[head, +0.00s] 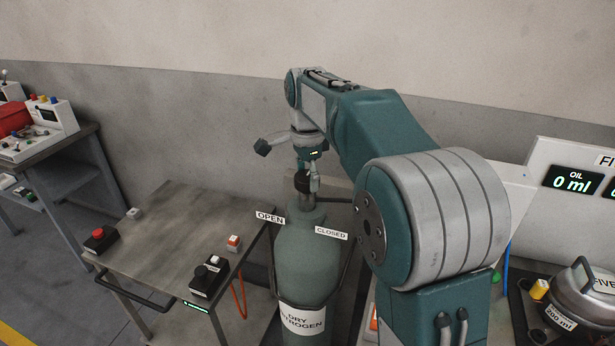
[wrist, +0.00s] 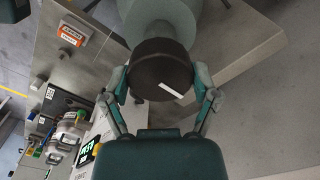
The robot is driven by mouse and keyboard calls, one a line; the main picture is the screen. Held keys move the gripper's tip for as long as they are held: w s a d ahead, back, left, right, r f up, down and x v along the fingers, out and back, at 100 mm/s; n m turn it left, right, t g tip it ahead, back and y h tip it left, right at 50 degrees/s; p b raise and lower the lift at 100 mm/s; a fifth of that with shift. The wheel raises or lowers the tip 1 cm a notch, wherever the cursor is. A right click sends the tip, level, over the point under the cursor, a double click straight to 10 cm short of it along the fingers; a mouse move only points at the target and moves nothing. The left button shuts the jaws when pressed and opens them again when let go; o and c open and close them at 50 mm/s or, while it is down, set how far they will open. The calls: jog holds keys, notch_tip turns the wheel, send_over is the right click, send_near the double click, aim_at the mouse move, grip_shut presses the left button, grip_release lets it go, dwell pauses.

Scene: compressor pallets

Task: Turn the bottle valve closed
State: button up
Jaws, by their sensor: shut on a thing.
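The grey-green gas bottle (head: 309,255) stands upright in a rack and carries a "DRY NITROGEN" label. An "OPEN" sign (head: 270,217) is at its left shoulder and a "CLOSED" sign (head: 331,233) at its right. The dark round valve knob (wrist: 160,72) fills the middle of the wrist view, with a short white mark on its lower right. My gripper (wrist: 160,84) is shut on the knob, one finger on each side. In the head view my gripper (head: 305,184) points down at the bottle top, and the knob is partly hidden by it.
A metal table (head: 185,240) with a red button box (head: 101,239) and a black switch box (head: 209,276) stands left of the bottle. A wall is behind.

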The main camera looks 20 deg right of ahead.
aim_at(305, 176)
jog(key=o, duration=1)
jog(key=shift+a+f, duration=0.1)
jog(key=shift+f, duration=0.05)
notch_tip(305, 176, up, 12)
jog(key=shift+w+a, duration=0.1)
jog(key=shift+w, duration=0.05)
